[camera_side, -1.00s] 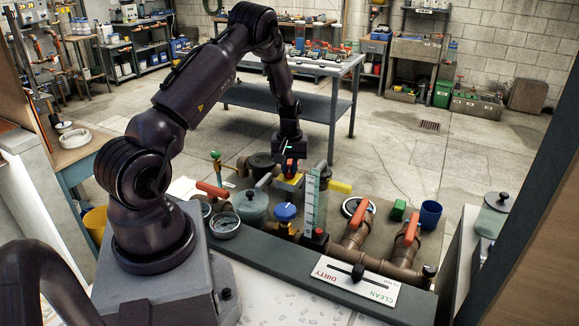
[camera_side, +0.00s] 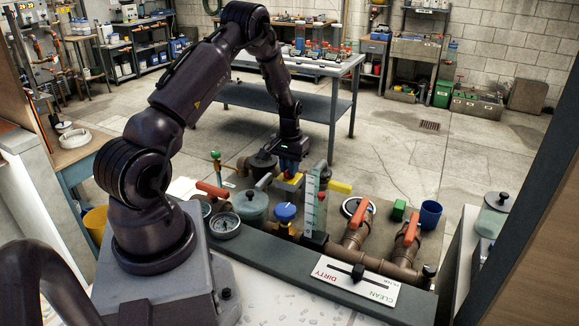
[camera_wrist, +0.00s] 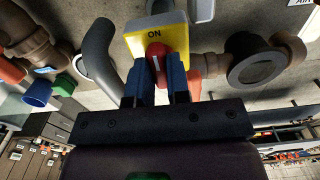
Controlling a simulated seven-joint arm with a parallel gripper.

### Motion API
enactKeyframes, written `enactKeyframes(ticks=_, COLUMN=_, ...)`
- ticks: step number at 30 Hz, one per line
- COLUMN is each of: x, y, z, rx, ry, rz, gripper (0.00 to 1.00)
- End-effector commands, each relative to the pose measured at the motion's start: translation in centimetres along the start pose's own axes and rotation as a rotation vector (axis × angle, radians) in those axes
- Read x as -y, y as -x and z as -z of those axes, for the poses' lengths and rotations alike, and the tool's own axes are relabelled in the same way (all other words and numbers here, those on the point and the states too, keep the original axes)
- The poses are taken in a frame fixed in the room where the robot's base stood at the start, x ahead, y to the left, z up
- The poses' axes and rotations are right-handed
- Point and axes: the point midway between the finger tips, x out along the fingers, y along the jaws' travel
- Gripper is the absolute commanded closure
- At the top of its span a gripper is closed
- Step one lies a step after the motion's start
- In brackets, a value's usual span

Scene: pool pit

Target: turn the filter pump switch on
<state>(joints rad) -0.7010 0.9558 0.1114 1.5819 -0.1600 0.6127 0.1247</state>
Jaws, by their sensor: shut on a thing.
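The pump switch is a yellow box (camera_side: 288,184) with a red knob, among the pipes in the middle of the side view. In the wrist view the yellow box (camera_wrist: 180,38) shows the word ON beyond the red knob (camera_wrist: 156,58), whose white line points roughly toward that word. My gripper (camera_wrist: 160,75) has its blue fingers shut on the knob, one on each side. In the side view my gripper (camera_side: 290,168) reaches down onto the box, and its fingers mostly hide the knob. Any other marking on the box is hidden.
A blue-topped knob (camera_side: 286,212), a grey lidded pot (camera_side: 250,205) and red-handled pipe valves (camera_side: 356,217) crowd around. A dirty/clean gauge (camera_side: 357,279) lies in front.

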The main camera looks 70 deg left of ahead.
Motion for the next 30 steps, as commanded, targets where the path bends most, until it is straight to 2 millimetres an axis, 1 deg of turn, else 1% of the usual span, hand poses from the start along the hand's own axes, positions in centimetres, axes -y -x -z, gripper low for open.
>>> enactKeyframes(ticks=7, x=0.0, y=0.1, z=0.0, rx=0.001, ry=-0.006, rz=0.001, gripper=1.0)
enactKeyframes(ticks=8, x=0.0, y=0.1, z=0.0, rx=0.001, ry=-0.006, rz=0.001, gripper=0.76)
enactKeyframes(ticks=9, x=0.0, y=0.1, z=0.0, rx=0.001, ry=-0.006, rz=0.001, gripper=0.67)
enactKeyframes(ticks=10, x=0.0, y=0.1, z=0.0, rx=0.001, ry=-0.005, rz=0.001, gripper=0.6)
enactKeyframes(ticks=11, x=0.0, y=0.1, z=0.0, rx=0.0, ry=-0.005, rz=0.001, gripper=0.57)
enactKeyframes(ticks=19, x=0.0, y=0.1, z=0.0, rx=0.0, ry=-0.003, rz=0.001, gripper=0.57)
enactKeyframes(ticks=22, x=0.0, y=0.7, z=0.1, rx=-0.002, ry=-0.002, rz=0.001, gripper=0.57)
enactKeyframes(ticks=26, x=0.0, y=2.8, z=0.1, rx=-0.005, ry=-0.003, rz=0.001, gripper=0.57)
enactKeyframes(ticks=30, x=-0.1, y=6.0, z=0.1, rx=-0.006, ry=-0.004, rz=0.001, gripper=0.57)
